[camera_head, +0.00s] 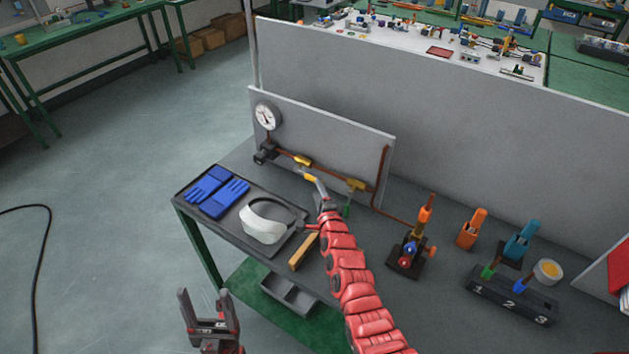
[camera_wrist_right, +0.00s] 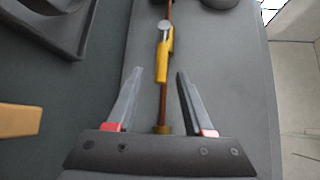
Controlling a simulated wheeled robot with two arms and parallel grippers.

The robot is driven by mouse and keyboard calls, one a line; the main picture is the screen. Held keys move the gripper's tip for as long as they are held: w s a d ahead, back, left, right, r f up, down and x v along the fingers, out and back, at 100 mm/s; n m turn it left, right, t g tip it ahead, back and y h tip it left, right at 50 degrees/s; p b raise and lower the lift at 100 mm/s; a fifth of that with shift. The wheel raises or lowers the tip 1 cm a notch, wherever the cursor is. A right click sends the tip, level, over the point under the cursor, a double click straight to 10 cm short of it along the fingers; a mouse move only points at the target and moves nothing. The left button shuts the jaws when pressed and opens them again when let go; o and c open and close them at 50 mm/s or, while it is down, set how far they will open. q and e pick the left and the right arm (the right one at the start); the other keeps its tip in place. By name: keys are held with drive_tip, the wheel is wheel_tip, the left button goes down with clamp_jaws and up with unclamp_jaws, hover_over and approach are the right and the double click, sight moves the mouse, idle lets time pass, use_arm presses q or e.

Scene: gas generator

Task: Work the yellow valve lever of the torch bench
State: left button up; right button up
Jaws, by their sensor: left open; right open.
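The yellow valve lever (camera_head: 310,178) is on the copper pipe (camera_head: 329,170) along the grey upright panel of the torch bench, right of the round gauge (camera_head: 267,116). In the right wrist view the lever (camera_wrist_right: 162,62) lies roughly along the pipe, below a round grey pivot. My right gripper (camera_wrist_right: 159,73) is open, and the lever's lower end appears between its fingertips; I cannot tell the depth gap or any contact. In the head view my right arm partly hides this area. My left gripper (camera_head: 209,296) is open and empty, in front of the bench's front edge.
A tray (camera_head: 280,246) on the bench holds blue gloves (camera_head: 217,190) and a white visor (camera_head: 263,221). A wooden-coloured block (camera_head: 303,251) lies beside it. A torch stand (camera_head: 409,256) and a numbered black holder (camera_head: 512,297) stand to the right. A second yellow fitting (camera_head: 357,185) is on the pipe.

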sight(309, 177)
drive_tip(key=b+x, duration=0.4)
drive_tip(key=x, duration=0.1)
drive_tip(key=shift+w+f+b, duration=0.1)
drive_tip(key=shift+f+b, duration=0.15)
drive_tip(key=shift+b, duration=0.1)
drive_tip(key=shift+w+r+b, duration=0.15)
drive_tip(key=shift+w+b, duration=0.3)
drive_tip(key=shift+w, duration=0.1)
drive_tip(key=shift+r, duration=0.1)
clamp_jaws()
idle(0.6)
